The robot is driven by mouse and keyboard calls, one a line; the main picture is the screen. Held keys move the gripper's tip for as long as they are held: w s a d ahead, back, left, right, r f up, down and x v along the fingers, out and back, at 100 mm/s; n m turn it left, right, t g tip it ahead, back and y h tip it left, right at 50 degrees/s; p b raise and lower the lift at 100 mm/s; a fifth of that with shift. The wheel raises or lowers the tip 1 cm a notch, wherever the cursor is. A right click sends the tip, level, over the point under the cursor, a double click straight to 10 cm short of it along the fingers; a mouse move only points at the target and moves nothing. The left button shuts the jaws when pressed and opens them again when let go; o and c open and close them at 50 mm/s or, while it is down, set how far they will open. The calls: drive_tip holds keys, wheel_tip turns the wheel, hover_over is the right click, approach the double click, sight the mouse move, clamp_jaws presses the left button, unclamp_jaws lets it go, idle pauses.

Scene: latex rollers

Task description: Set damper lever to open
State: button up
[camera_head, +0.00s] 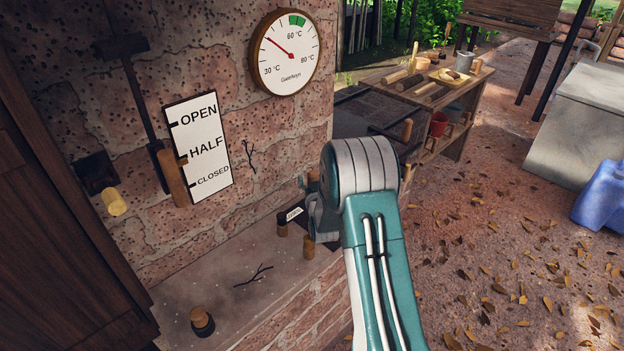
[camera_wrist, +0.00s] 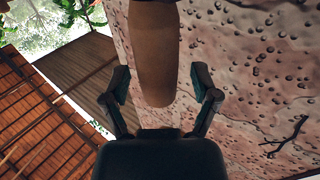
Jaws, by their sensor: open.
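The damper lever (camera_head: 147,110) is a dark rod on the brick wall with a wooden grip (camera_head: 172,178) at its lower end. A small brass pointer (camera_head: 182,160) beside the grip is level with HALF on the white sign (camera_head: 199,150), which reads OPEN, HALF, CLOSED from top to bottom. In the wrist view my gripper (camera_wrist: 162,80) is open, with a brown rounded wooden piece (camera_wrist: 155,55) between and beyond its fingers. I cannot tell whether this is the lever's grip or whether the fingers touch it. In the head view my arm hides most of the gripper.
A round thermometer (camera_head: 287,52) hangs right of the sign. A stone ledge (camera_head: 225,270) below holds small wooden-topped items (camera_head: 202,321). A wooden cabinet (camera_head: 50,200) stands at the left. A workbench (camera_head: 445,125) with tools is behind; leaf-strewn ground at the right is open.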

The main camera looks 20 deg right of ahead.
clamp_jaws()
